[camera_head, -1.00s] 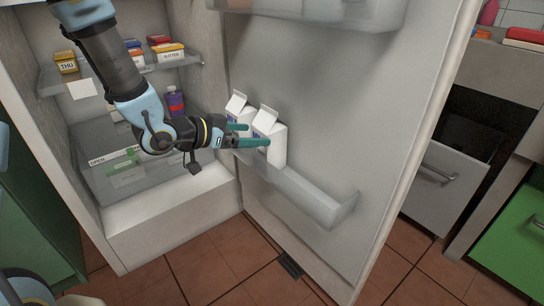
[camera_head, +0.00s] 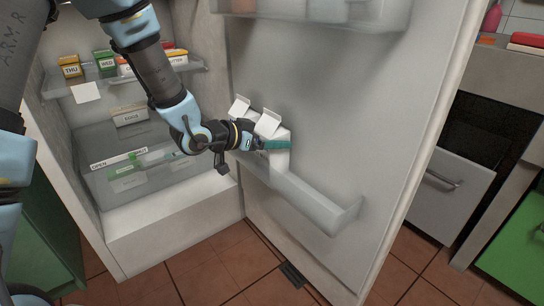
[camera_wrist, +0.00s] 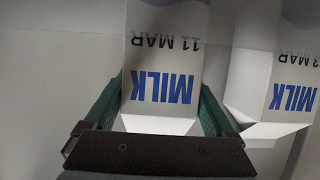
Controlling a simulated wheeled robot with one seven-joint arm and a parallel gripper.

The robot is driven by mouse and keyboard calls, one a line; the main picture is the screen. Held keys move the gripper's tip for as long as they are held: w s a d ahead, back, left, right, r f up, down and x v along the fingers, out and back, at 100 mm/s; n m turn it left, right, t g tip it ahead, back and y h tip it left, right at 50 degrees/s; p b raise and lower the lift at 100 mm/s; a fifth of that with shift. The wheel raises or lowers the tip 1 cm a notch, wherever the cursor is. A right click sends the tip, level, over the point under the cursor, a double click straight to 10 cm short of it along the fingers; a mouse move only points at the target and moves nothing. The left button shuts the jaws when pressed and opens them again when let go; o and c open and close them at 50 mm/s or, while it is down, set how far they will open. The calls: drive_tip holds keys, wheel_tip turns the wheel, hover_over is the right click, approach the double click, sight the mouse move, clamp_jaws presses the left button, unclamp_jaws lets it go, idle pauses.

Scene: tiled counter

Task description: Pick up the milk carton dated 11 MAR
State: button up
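In the wrist view a white milk carton (camera_wrist: 163,62) with blue "MILK" and the date 11 MAR appears upside down. It stands between my gripper's (camera_wrist: 162,95) two green fingers, one along each side. Little or no gap shows, so I cannot tell whether they press on it. In the head view this looks like the right-hand carton (camera_head: 282,160), upright in the door shelf. My gripper (camera_head: 265,144) reaches it from the left, with one finger across its near side. A second carton (camera_wrist: 275,75), dated 3 MAR, stands close to the right in the wrist view.
The cartons stand in the fridge door's clear shelf (camera_head: 310,200), against the open door (camera_head: 335,100). The shelf to their right is empty. Behind my arm are a fridge shelf (camera_head: 110,85) with small labelled boxes and a clear drawer (camera_head: 125,170).

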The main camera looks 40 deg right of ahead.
clamp_jaws()
idle(0.5)
